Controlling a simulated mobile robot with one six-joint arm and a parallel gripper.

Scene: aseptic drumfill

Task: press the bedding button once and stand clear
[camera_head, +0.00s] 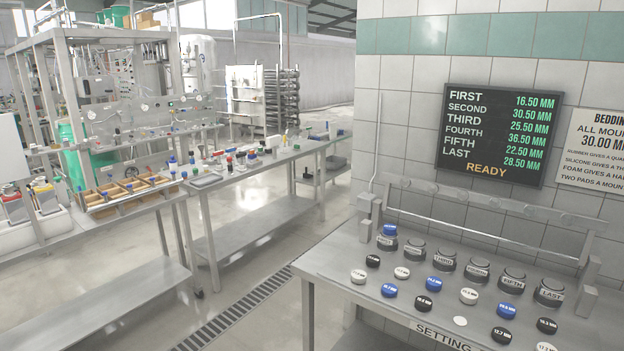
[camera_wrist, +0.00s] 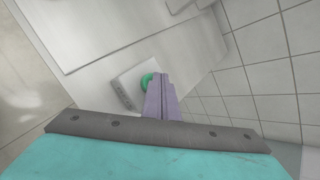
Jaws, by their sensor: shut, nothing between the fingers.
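In the wrist view a round green button (camera_wrist: 147,80) sits on a pale box (camera_wrist: 124,90) on a light metal surface. My gripper (camera_wrist: 158,78) is shut and empty. Its fingertips overlap the right edge of the button in the picture and hide part of it. I cannot tell whether they touch it. No lettering on the box can be read. Neither the button nor my gripper shows in the head view. There, a dark display (camera_head: 498,135) lists several millimetre values with READY below them.
The setting table (camera_head: 335,262) holds a row of labelled black mounts, the leftmost with a blue pad (camera_head: 390,230) on it, and loose pads in front. A bedding sign (camera_head: 597,147) hangs on the tiled wall. A workbench (camera_head: 262,160) stands across the open floor, left.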

